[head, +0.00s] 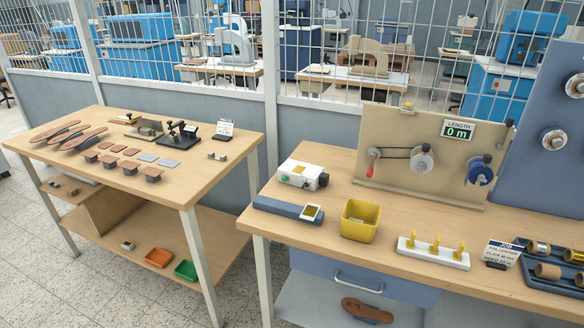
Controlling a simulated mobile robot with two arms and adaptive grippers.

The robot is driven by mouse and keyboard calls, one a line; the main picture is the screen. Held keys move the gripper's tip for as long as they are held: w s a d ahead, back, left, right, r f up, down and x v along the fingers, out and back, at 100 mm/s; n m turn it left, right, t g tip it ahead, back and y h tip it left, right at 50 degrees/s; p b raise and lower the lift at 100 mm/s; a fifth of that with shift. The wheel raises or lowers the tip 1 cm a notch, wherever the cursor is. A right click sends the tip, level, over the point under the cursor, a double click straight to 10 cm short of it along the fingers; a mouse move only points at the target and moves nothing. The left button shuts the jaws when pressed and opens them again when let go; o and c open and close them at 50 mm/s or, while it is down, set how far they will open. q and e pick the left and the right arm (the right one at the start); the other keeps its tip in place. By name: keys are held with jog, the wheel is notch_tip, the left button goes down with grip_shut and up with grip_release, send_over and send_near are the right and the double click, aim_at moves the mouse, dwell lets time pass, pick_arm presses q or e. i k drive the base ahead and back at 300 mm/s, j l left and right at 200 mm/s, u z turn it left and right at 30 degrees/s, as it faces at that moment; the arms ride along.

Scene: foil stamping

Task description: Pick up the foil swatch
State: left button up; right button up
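A small card with a white border and a gold middle (311,212), which looks like the foil swatch, rests tilted at the right end of a long blue-grey block (280,207). The block lies near the front left corner of the right workbench (377,262). A yellow open bin (360,220) stands just to the right of the card, apart from it. Neither of my grippers shows in the head view.
A white box device (302,175) stands behind the block. A winding board with a length display (459,130) stands at the back. A white rack with yellow pegs (433,251), a job sign (501,253) and a roll tray (549,285) lie right. A gap separates the left table (85,169).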

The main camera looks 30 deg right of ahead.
aim_at(299, 169)
jog(key=i+z, duration=0.3)
jog(key=i, duration=0.2)
jog(key=i+j+z, duration=0.3)
jog(key=i, duration=0.15)
